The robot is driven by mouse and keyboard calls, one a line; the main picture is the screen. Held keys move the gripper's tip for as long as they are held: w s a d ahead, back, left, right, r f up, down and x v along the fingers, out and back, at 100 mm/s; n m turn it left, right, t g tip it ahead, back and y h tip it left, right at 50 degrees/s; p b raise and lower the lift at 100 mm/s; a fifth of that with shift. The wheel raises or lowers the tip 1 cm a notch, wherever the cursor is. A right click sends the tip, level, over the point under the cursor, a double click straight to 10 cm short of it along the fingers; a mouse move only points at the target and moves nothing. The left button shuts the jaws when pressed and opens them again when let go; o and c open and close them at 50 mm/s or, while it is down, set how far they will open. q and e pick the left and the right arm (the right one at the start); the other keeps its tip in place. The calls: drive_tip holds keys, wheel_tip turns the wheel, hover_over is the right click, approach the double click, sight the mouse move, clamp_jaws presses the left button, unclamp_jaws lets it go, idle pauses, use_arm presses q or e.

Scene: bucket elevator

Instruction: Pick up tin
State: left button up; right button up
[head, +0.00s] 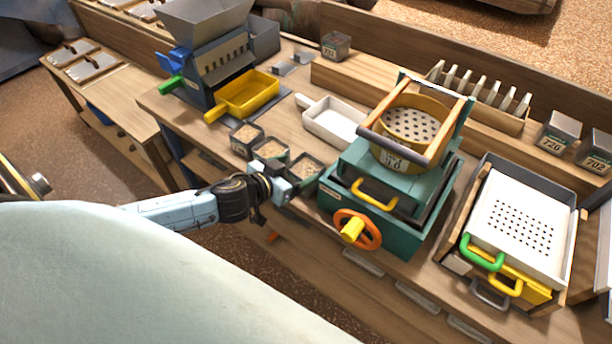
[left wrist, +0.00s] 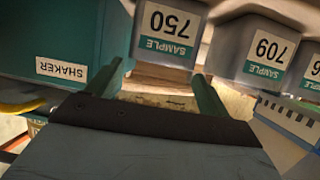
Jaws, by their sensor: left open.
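Three square open tins of pale grain stand in a row left of the teal shaker (head: 405,222): the nearest tin (head: 304,166), a middle tin (head: 270,150) and a far tin (head: 247,136). In the left wrist view, upside-down sample labels read 750 on one tin (left wrist: 170,28) and 709 on its neighbour (left wrist: 262,45); a third tin (left wrist: 296,112) is cut off. My left gripper (head: 284,190) is at the front of the nearest tin. In the left wrist view its fingers (left wrist: 164,86) are apart, with the 750 tin just beyond them. My right gripper is not seen.
The shaker, with an orange handwheel (head: 357,230) and a round sieve (head: 408,130), stands close right of the tins. A white scoop tray (head: 334,121) and yellow tray (head: 247,93) lie behind. Lidded tins (head: 558,134) sit at right. The bench front edge is near.

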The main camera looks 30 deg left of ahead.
sight(315, 162)
use_arm(q)
drive_tip(key=shift+x, duration=2.4)
drive_tip(key=shift+s+f, duration=0.1)
drive_tip(key=shift+f, duration=0.05)
drive_tip(key=c, duration=0.9)
